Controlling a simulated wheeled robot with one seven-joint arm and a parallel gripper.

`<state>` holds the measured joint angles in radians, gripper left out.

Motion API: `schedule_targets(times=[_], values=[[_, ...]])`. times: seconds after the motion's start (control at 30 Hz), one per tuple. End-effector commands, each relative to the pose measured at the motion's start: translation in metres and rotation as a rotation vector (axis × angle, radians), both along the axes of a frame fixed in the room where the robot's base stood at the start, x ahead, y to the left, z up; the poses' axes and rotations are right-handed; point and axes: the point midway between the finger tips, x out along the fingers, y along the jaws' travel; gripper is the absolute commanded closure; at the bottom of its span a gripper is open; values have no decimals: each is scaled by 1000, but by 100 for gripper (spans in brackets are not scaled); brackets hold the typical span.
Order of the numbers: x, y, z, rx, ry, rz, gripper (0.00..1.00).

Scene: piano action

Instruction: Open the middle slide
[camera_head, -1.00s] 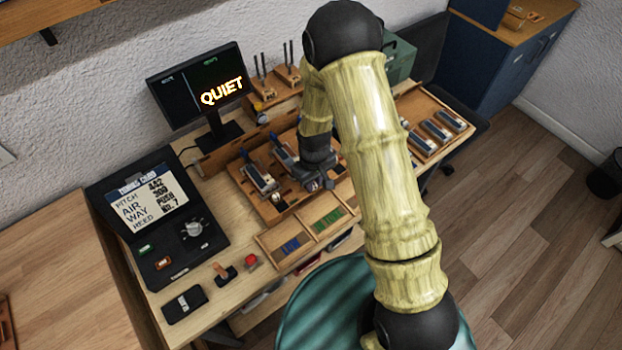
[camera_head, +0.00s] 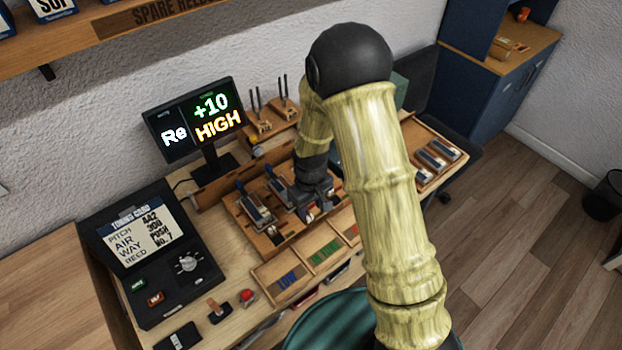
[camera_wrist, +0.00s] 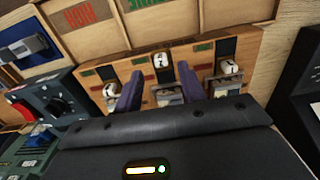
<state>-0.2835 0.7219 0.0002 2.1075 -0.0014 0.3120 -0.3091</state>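A wooden block (camera_wrist: 205,55) carries three slides with white knobs, seen in the wrist view. The middle slide's knob (camera_wrist: 161,61) sits higher in the picture than the left knob (camera_wrist: 110,90) and the right knob (camera_wrist: 229,68). My gripper (camera_wrist: 158,85) has its two purple fingers apart, one to each side of the middle slide, with a visible gap between them. I cannot tell whether either finger touches it. In the head view my gripper (camera_head: 308,208) is low over the wooden rig, and my arm hides part of it.
A monitor (camera_head: 196,118) reads "Re +10 HIGH". A black case (camera_head: 150,255) with a card stands at the left. Shallow wooden trays (camera_head: 262,279) lie in front of the rig. More reeds lie in a tray (camera_head: 460,150) at the right.

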Motion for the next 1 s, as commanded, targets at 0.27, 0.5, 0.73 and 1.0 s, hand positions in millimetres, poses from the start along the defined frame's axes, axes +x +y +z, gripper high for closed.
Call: schedule_targets(times=[0.27,0.5,0.73,1.0], values=[[0,1,45,1,-4,1,60],[0,2,87,1,-4,4,60],[-1,-1,124,1,-1,-1,60],[-1,-2,132,-1,3,-3,60]])
